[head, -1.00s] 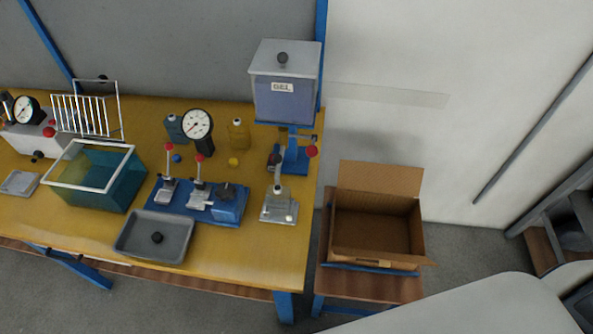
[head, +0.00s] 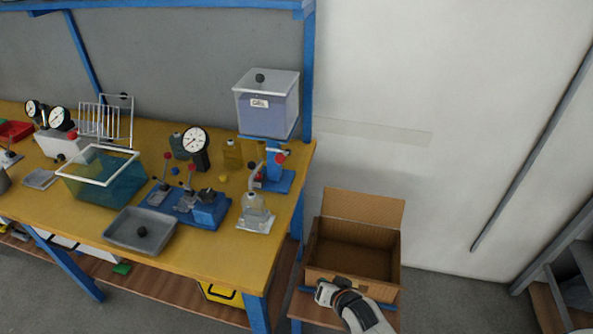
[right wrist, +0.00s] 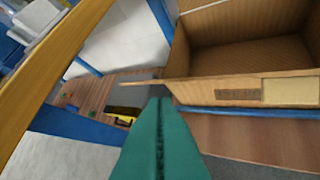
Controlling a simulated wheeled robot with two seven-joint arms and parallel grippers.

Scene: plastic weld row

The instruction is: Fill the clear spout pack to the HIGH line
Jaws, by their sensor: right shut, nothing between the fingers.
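The clear spout pack (head: 256,208) stands on a small pale plate near the table's right end. Its fill level and HIGH line are too small to read. Behind it, a clear tank (head: 267,112) of bluish gel is mounted above a blue stand (head: 274,181) with a red-knobbed lever (head: 280,158). My right gripper (head: 323,293) is by the front of the cardboard box, to the right of and below the pack, well apart from it. In the right wrist view its green fingers (right wrist: 160,103) are shut and empty. My left gripper is not in view.
The open, empty-looking cardboard box (head: 340,278) sits on a low stand right of the yellow table (head: 190,255). A grey tray (head: 141,231), a blue clamp fixture (head: 205,212), a dial gauge (head: 195,140) and a teal tank (head: 100,180) crowd the table's middle.

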